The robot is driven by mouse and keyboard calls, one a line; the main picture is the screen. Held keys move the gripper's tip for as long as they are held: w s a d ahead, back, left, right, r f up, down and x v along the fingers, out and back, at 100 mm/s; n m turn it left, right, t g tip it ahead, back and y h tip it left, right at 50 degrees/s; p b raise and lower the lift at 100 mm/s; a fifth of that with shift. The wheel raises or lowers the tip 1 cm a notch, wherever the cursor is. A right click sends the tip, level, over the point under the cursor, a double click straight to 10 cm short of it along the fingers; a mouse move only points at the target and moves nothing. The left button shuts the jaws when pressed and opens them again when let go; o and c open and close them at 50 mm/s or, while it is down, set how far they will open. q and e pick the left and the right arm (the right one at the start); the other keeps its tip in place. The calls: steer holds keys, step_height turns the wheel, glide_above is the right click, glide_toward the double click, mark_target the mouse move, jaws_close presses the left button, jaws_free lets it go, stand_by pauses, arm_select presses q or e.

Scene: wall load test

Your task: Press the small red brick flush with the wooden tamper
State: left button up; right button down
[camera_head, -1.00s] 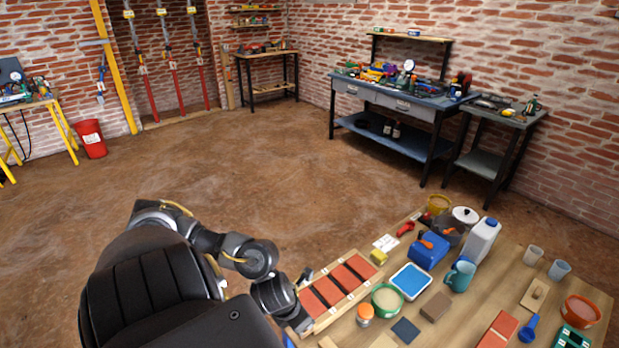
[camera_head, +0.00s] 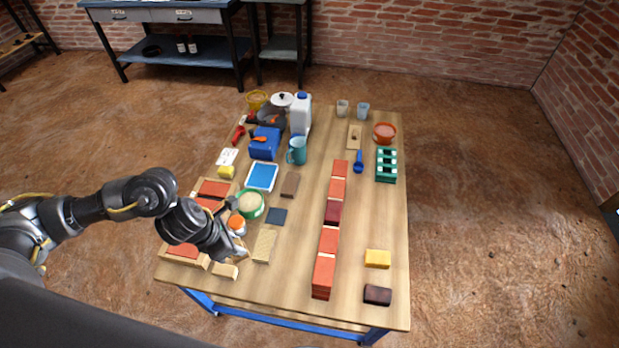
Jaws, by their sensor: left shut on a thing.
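A row of red bricks (camera_head: 328,240) runs along the table's middle. A shorter, darker red brick (camera_head: 333,212) sits in this row between lighter ones; I cannot tell how flush it is. My left gripper (camera_head: 234,252) is low over the table's left side, beside the wooden brick tray. It is shut on a pale wooden piece (camera_head: 241,246), mostly hidden by the gripper, which may be the tamper. Another pale wooden block (camera_head: 225,271) lies just in front. A flat wooden board with a knob (camera_head: 354,137) lies at the back right. My right gripper is out of view.
An orange-lidded jar (camera_head: 237,225) and a green bowl (camera_head: 250,205) stand close to my left gripper. A yellow sponge-like block (camera_head: 377,259) and a dark block (camera_head: 377,295) lie right of the row. Bare wood lies between the left clutter and the row.

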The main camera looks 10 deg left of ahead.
arm_select(q)
steer(key=w+d+r+m+g+h, duration=0.1)
steer(key=w+d+r+m+g, duration=0.15)
steer(key=r+m, duration=0.2)
steer(key=w+d+r+m+g, duration=0.1)
steer(key=w+d+r+m, duration=0.15)
steer(key=r+m, duration=0.2)
step_height(320, 180, up, 10)
steer(key=w+m+g, duration=0.2)
steer(key=m, duration=0.5)
steer(key=shift+a+f+m+y, duration=0.25)
steer(key=shift+a+m+y, duration=0.05)
steer(key=shift+a, duration=0.15)
